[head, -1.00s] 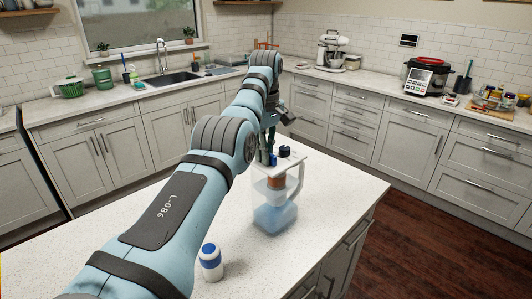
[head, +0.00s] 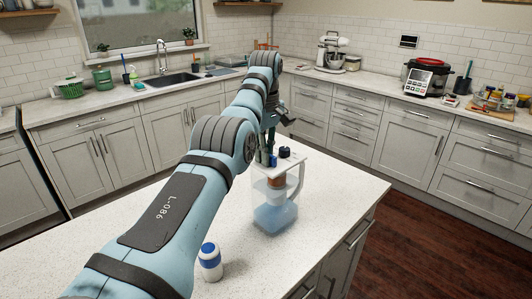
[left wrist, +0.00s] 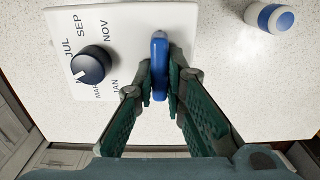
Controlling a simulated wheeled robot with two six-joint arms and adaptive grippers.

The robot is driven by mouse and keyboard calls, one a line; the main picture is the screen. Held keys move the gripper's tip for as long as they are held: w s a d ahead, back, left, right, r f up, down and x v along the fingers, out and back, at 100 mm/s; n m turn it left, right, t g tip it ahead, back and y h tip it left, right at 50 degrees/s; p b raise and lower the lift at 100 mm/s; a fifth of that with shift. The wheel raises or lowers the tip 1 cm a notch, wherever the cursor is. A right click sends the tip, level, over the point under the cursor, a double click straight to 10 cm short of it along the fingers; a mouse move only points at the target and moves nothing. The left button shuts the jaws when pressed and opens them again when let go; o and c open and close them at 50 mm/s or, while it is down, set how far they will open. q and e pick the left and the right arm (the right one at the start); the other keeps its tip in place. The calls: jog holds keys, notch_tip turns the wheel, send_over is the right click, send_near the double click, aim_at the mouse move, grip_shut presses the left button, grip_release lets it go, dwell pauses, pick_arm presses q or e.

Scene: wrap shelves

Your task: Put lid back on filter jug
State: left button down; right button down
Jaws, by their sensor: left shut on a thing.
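The clear filter jug (head: 275,215) with bluish water and an orange-brown filter part stands on the white speckled counter, its handle to the right. The white lid (head: 296,160) lies at the jug's top; I cannot tell whether it is fully seated. In the left wrist view the lid (left wrist: 128,30) shows a dark month dial (left wrist: 90,65) and a blue upright tab (left wrist: 159,65). My left gripper (left wrist: 161,82) is shut on this tab, with a finger on each side. In the head view my left arm partly hides the gripper (head: 268,150). My right gripper is not in view.
A white bottle with a blue band (head: 210,262) stands on the island near my arm; it also shows in the left wrist view (left wrist: 270,15). The island top (head: 335,195) is clear right of the jug. The sink, mixer and cooker are on far counters.

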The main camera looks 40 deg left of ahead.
pick_arm(q)
jog(key=shift+f, duration=0.25)
dwell(0.4)
jog(key=c, duration=1.1)
grip_release()
jog(key=shift+r, duration=0.15)
notch_tip(320, 180, up, 7)
jog(key=p, duration=0.6)
jog(key=shift+p, duration=0.4)
jog(key=shift+c, duration=0.7)
grip_shut()
